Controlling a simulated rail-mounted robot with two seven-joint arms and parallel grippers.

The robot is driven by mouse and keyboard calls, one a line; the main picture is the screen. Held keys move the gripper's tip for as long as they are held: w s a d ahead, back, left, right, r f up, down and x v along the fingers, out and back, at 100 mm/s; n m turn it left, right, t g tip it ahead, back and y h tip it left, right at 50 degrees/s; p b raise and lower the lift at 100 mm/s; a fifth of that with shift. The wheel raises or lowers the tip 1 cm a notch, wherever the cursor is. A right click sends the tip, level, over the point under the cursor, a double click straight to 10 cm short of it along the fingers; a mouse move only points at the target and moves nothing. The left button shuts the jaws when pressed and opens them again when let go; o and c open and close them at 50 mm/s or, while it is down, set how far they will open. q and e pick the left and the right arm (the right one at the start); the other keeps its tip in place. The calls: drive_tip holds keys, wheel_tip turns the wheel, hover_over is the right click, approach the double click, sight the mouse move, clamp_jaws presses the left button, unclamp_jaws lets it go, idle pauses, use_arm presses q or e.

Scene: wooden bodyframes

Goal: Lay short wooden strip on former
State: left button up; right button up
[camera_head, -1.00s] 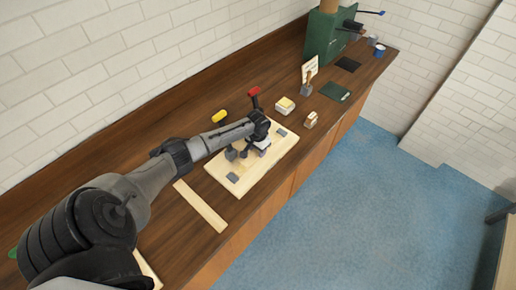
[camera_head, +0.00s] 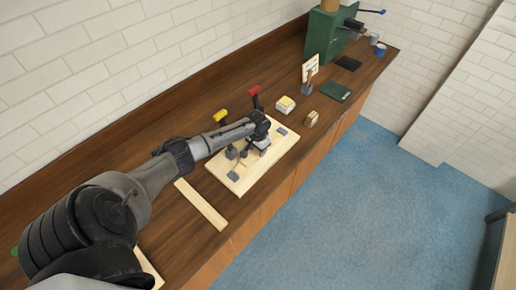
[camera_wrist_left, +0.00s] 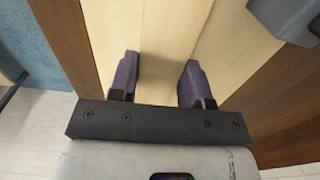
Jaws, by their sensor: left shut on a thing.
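My left gripper (camera_head: 260,150) is over the pale wooden former board (camera_head: 281,153) on the bench; the arm hides part of the board. In the left wrist view its purple fingers (camera_wrist_left: 160,70) are shut on a pale wooden strip (camera_wrist_left: 168,48), which lies between them. More pale wood of the board (camera_wrist_left: 110,30) shows beside and below it. I cannot tell whether the strip touches the board. Grey blocks (camera_head: 233,176) stand on the board. My right gripper is not in view.
A long pale strip (camera_head: 202,204) lies on the bench left of the board. Red-handled (camera_head: 254,92) and yellow-handled (camera_head: 220,115) tools lie behind. A small yellow-topped block (camera_head: 285,104), a brush-like tool (camera_head: 307,86) and a green machine (camera_head: 322,38) stand farther right.

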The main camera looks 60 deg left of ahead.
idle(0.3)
use_arm(q)
drive_tip(key=o, duration=1)
drive_tip(key=shift+o, duration=0.2)
wheel_tip(320, 180, up, 14)
drive_tip(key=shift+f, duration=0.1)
idle(0.5)
